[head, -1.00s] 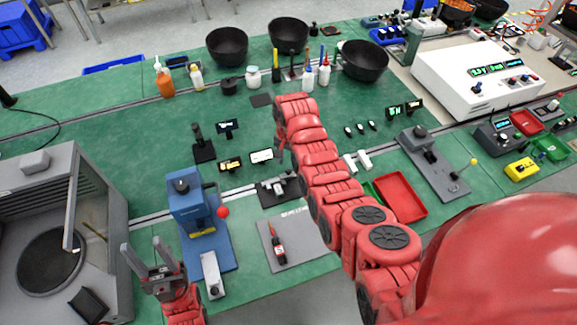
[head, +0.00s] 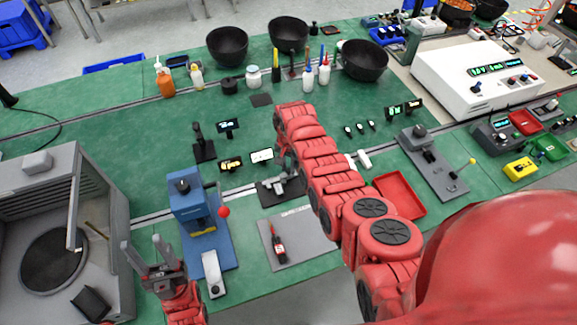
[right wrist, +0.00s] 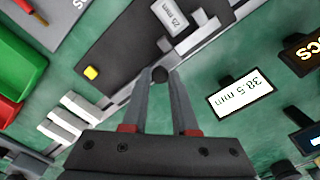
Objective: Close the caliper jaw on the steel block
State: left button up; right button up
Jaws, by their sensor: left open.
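The caliper stands on a dark base (head: 268,199) left of my right arm in the head view. In the right wrist view its grey rail (right wrist: 203,38) runs diagonally across the dark base. A light grey block (right wrist: 180,14) labelled "25 mm" sits at the rail. A white display (right wrist: 241,98) reads 38.5 mm. My right gripper (right wrist: 161,78) has its fingertips on both sides of a dark round knob (right wrist: 160,75); whether they press on it is unclear. My left gripper (head: 153,252) is open and empty, away from the caliper.
A blue press (head: 192,207) with a red ball stands between my left gripper and the caliper. A grey mat (head: 300,238) with a red and black tool lies in front. A red tray (head: 402,194) is right of my right arm. A grey chamber (head: 100,200) stands at left.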

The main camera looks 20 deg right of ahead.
grip_shut()
jog(key=shift+a+f+b, duration=0.2)
jog(key=shift+a+b, duration=0.3)
jog(key=shift+b, duration=0.05)
jog(key=shift+a+r, duration=0.1)
jog(key=shift+a, duration=0.15)
jog(key=shift+r, duration=0.15)
jog(key=o, duration=0.7)
grip_release()
jog(key=shift+o, duration=0.2)
